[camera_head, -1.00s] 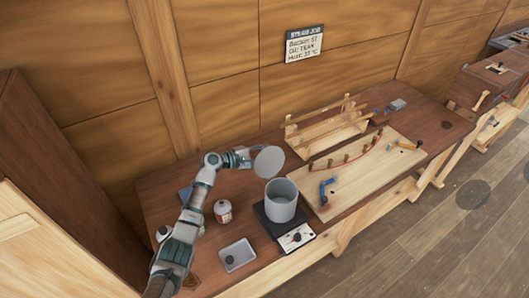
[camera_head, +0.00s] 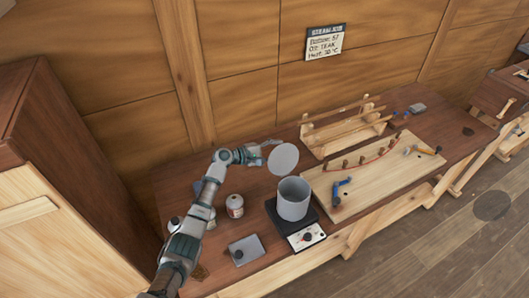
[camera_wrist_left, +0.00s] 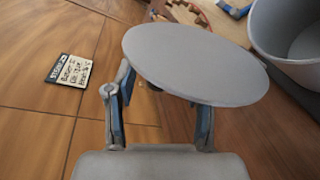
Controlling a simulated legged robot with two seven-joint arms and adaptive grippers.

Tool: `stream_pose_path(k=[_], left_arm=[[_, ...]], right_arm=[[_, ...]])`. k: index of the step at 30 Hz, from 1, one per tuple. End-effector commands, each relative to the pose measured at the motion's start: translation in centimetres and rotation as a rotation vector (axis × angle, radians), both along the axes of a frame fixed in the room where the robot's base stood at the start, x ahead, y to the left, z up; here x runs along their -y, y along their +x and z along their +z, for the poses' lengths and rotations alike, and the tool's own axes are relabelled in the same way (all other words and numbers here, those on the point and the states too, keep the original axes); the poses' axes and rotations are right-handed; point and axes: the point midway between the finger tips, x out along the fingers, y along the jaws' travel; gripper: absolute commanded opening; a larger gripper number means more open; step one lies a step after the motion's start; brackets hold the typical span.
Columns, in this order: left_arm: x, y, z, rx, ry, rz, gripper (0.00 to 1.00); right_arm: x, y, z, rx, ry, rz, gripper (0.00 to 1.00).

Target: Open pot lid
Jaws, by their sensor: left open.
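The grey round lid (camera_head: 283,158) is off the pot, tilted, behind the pot's rim in the head view. The grey pot (camera_head: 293,199) stands uncovered on a black hot plate (camera_head: 312,222). My left gripper (camera_head: 262,154) is at the lid's left side. In the left wrist view the lid (camera_wrist_left: 195,62) lies across the front of my open left gripper (camera_wrist_left: 163,92), hiding part of the space between its fingers. I cannot tell whether the fingers touch the lid. The pot (camera_wrist_left: 290,38) shows at the upper right there. My right gripper is out of view.
A white canister (camera_head: 235,206) and a grey tray (camera_head: 244,250) are left of the hot plate. A board (camera_head: 375,185) with pegs and blue and orange tools lies right of the pot. A wooden rack (camera_head: 340,132) stands behind. A wooden cabinet (camera_head: 50,150) is at the left.

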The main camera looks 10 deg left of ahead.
Motion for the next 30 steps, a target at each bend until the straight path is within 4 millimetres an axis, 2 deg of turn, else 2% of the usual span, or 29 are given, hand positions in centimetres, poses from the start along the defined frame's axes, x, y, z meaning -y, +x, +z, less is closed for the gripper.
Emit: stream_pose_path(k=[9,13,18,30], left_arm=[[-5.9,-3.7,1.1,-0.001,0.005,0.002,0.53],[-7.5,-4.7,1.4,-0.003,0.003,0.001,0.53],[-8.4,-5.3,1.7,-0.004,0.003,-0.001,0.53],[-8.4,-5.4,1.7,-0.003,0.003,-0.001,0.53]], right_arm=[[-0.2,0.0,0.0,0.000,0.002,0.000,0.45],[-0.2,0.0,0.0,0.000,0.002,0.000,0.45],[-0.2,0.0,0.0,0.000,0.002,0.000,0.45],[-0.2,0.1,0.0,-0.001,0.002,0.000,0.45]])
